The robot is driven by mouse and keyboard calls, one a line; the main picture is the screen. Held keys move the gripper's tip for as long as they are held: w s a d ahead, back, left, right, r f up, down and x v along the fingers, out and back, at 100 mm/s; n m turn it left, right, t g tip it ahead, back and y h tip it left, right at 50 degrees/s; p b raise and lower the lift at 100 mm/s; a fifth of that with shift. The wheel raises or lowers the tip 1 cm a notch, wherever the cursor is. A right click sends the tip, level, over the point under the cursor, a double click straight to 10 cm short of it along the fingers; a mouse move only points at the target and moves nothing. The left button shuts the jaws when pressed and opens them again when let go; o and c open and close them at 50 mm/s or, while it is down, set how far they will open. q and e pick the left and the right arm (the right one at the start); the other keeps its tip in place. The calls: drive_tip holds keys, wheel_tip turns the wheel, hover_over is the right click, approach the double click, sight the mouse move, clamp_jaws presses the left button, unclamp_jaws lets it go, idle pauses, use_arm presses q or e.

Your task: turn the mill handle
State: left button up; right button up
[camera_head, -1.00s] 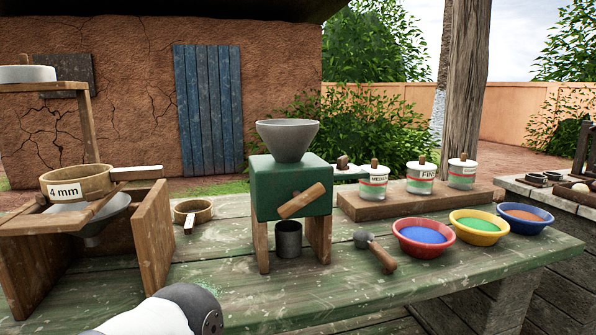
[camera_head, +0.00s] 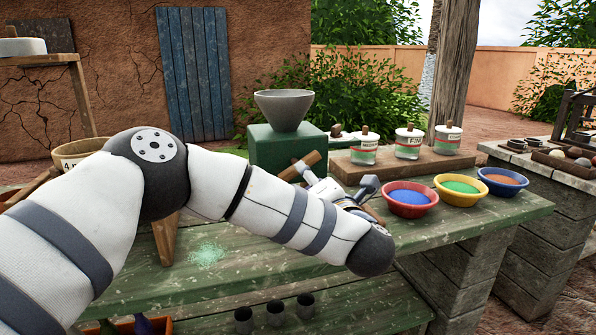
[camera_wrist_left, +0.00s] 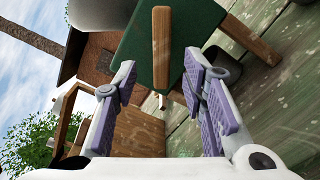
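The mill is a green box (camera_head: 272,150) with a grey hopper (camera_head: 284,108) on top, standing on the green table. Its wooden handle (camera_head: 299,166) slants across the front face. In the left wrist view the handle (camera_wrist_left: 161,48) shows as a bar against the green box (camera_wrist_left: 195,25). My left gripper (camera_wrist_left: 160,66) is open, with purple-padded fingers spread to either side of the handle's line. The handle's near end lies about level with the fingertips; whether they touch it I cannot tell. My right gripper is not in view.
Bowls of blue (camera_head: 409,197), green (camera_head: 461,188) and orange (camera_head: 503,181) powder stand right of the mill. Labelled jars (camera_head: 408,143) stand on a wooden board behind them. Several dark cups (camera_head: 275,314) stand on the lower shelf.

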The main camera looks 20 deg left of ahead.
sight(299, 174)
use_arm(q)
drive_tip(key=x, duration=0.7)
drive_tip(key=shift+f+b, duration=0.2)
drive_tip(key=shift+b, duration=0.15)
drive_tip(key=shift+w+a+r, duration=0.1)
drive_tip(key=shift+w+a, duration=0.05)
drive_tip(key=shift+w, duration=0.1)
clamp_jaws()
